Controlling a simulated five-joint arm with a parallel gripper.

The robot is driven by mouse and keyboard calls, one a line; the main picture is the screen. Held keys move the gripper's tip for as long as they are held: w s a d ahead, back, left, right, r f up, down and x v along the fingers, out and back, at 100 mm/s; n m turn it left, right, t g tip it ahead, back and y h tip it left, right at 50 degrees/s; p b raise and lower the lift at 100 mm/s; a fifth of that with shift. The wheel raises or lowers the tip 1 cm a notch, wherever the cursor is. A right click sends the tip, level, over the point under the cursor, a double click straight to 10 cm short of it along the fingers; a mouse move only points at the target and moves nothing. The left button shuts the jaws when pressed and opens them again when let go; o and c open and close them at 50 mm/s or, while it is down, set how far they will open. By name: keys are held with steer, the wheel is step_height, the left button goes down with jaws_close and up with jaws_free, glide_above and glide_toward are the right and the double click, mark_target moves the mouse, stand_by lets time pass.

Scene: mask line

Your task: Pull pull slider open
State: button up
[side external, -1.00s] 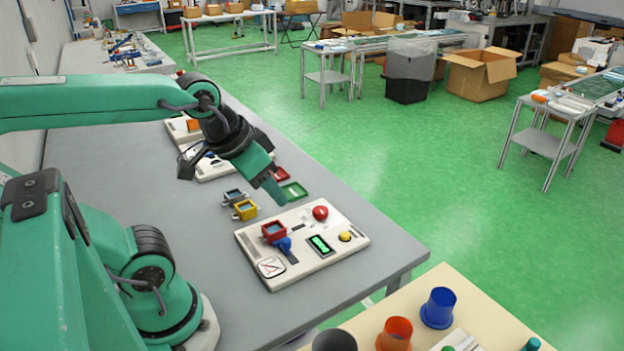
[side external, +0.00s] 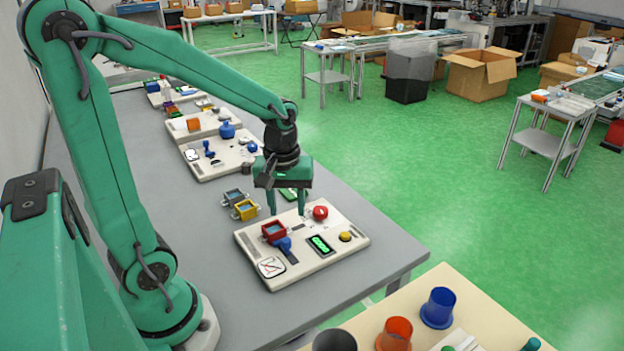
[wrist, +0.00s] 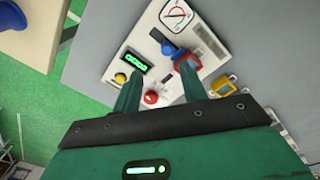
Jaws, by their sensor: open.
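A white task board (side external: 345,257) lies on the grey bench. A blue slider knob (side external: 283,244) sits beside a dark slot on it, next to a red open box (side external: 273,231); which part is the pull slider is not certain. A red round knob (side external: 320,212) stands at the board's back edge. My gripper (side external: 287,210) points down above the back of the board, fingers apart and empty. In the wrist view my gripper (wrist: 160,82) spans the board, with the blue knob (wrist: 172,50) and red box (wrist: 187,62) beyond the fingertips and the red knob (wrist: 151,97) between the fingers.
The board also has a green display (side external: 319,245), a yellow button (side external: 345,236) and a gauge (side external: 271,267). Yellow (side external: 245,210) and grey (side external: 235,196) boxes sit left of my gripper. More boards (side external: 222,160) lie behind. The bench is bare in front of the board.

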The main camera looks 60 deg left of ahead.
mark_target(287, 240)
steer(key=shift+w+a+f+n+g, duration=0.15)
steer(key=shift+a+f+n+g, duration=0.15)
steer(key=shift+f+n, duration=0.25)
steer(key=shift+w+a+f+n+g, duration=0.1)
steer(key=shift+a+f+n+g, duration=0.2)
steer(key=shift+f, duration=0.4)
steer(key=shift+f, duration=0.1)
steer(key=shift+s+f, duration=0.15)
steer(key=shift+f, duration=3.65)
jaws_close()
